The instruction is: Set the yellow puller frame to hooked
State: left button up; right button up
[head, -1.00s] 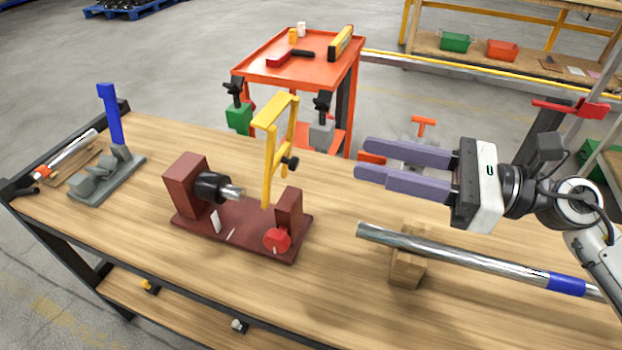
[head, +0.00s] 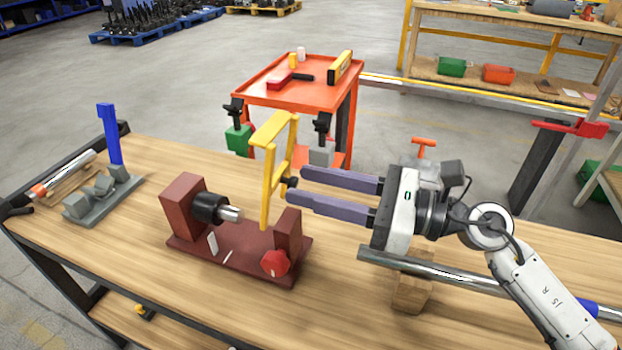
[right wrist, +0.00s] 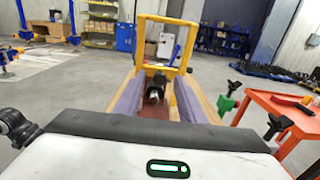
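The yellow puller frame (head: 267,185) stands upright over a dark red base (head: 210,250), between a block with a black-and-silver spindle (head: 213,208) and a smaller red block (head: 288,232). A black knob (head: 291,182) sticks out from the frame's right side. My right gripper (head: 294,185) is open, its two purple fingers pointing left with their tips close to the knob; I cannot tell whether they touch it. In the right wrist view the frame (right wrist: 141,50) rises ahead, with the knob region between the spread fingers (right wrist: 156,78). My left gripper is out of view.
A red knob (head: 275,263) sits at the base's front right. A steel bar (head: 440,270) on a wooden block (head: 411,292) lies below my right gripper. A grey fixture with a blue lever (head: 110,135) stands left. An orange cart (head: 290,95) is behind the bench.

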jog(key=shift+w+a, duration=0.15)
jog(key=shift+a, duration=0.2)
grip_shut()
jog(key=shift+r, duration=0.1)
